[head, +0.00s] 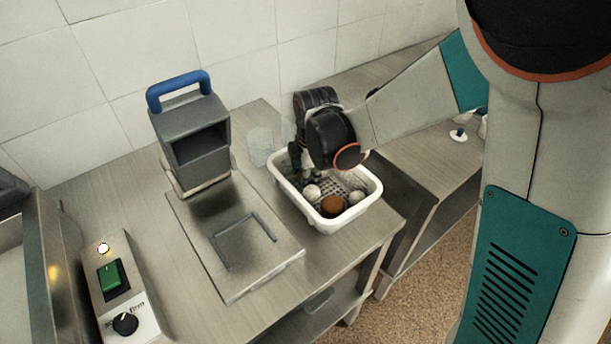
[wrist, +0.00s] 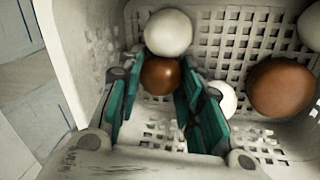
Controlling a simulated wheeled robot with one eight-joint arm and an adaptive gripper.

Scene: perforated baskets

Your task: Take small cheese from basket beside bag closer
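A white perforated basket (head: 333,227) stands beside the bag closer (head: 190,135), a grey device with a blue handle. Several round items lie in the basket, white and brown; which one is the small cheese I cannot tell for certain. My gripper (head: 306,172) reaches down into the basket's far left part. In the wrist view its teal fingers (wrist: 161,88) are apart, with a small brown ball (wrist: 160,76) between their tips; firm contact is not clear. A white ball (wrist: 168,32) lies just beyond it. Another white ball (wrist: 224,98) is partly hidden by the right finger.
A larger brown ball (wrist: 281,87) lies at the basket's right in the wrist view. A clear glass (head: 260,147) stands left of the basket. A control box (head: 118,290) with a green switch is at front left. The basket walls (wrist: 70,55) are close to my fingers.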

